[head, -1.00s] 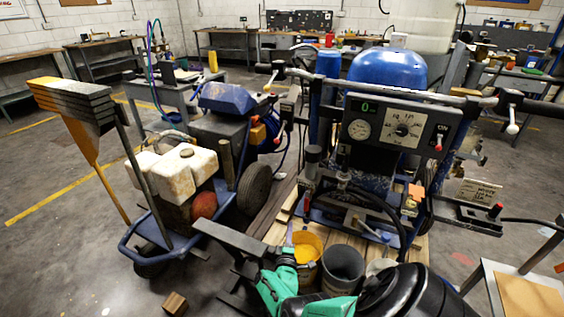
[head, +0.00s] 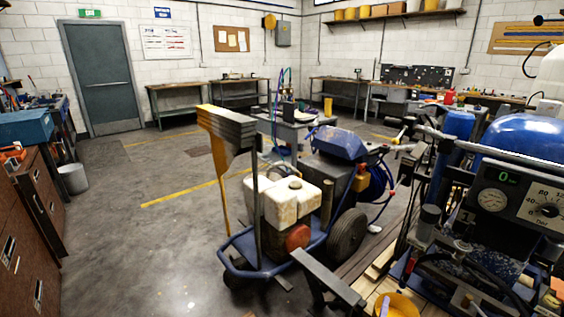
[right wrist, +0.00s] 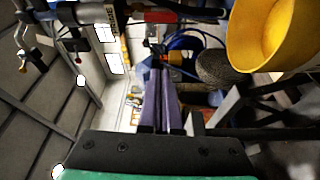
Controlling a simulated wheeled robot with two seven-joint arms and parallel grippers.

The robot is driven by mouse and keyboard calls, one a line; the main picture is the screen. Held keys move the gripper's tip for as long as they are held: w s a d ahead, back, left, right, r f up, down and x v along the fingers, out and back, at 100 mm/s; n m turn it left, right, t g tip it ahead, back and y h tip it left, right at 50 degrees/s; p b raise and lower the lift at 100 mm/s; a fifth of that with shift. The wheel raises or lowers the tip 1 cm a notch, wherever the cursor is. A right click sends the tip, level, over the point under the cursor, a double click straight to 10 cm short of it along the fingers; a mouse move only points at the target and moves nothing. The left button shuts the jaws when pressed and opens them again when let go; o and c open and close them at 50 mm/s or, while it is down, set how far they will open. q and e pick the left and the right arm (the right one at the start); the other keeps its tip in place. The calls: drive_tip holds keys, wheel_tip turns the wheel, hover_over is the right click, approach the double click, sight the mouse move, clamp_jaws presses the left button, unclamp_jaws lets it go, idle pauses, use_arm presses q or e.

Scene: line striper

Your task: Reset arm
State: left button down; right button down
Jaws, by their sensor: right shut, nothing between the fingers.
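The line striper (head: 522,145), with a blue tank, gauge and dial panel, stands cut off at the right edge of the head view. My right gripper (head: 302,257) shows at the bottom centre as a dark bar, in front of the blue-framed cart (head: 240,262). Its fingers also show in the right wrist view (right wrist: 157,75), shut together with nothing between them. A yellow bucket (head: 397,305) is right of the gripper at the bottom edge; a yellow bucket also fills the upper right of the right wrist view (right wrist: 265,35). My left gripper is out of view.
The cart carries a white tank (head: 293,200) and a wheel (head: 347,235). Brown drawer cabinets (head: 38,235) and a grey bin (head: 73,178) line the left. Open concrete floor (head: 140,250) lies between. Workbenches (head: 330,90) and a door (head: 100,78) are at the back.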

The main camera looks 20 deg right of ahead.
drive_tip(key=s+a+f+y, duration=0.3)
drive_tip(key=a+f+y, duration=0.2)
drive_tip(key=a+f, duration=0.25)
drive_tip(key=s+a+f+y, duration=0.3)
drive_tip(key=a+f+y, duration=0.3)
drive_tip(key=f, duration=0.3)
drive_tip(key=s+a+f+m+g+y, duration=0.1)
drive_tip(key=s+a+f+g, duration=0.2)
drive_tip(key=s, duration=0.5)
drive_tip(key=s+a+f+m+g+y, duration=0.1)
drive_tip(key=s+a+f+g, duration=0.2)
drive_tip(key=s, duration=0.6)
drive_tip(key=s+a+f+m+g+y, duration=0.1)
drive_tip(key=s+a+f+g, duration=0.3)
drive_tip(key=s, duration=0.5)
drive_tip(key=shift+a+f+m+y, duration=0.3)
drive_tip(key=shift+a+f+m, duration=0.25)
drive_tip(key=shift+m, duration=0.05)
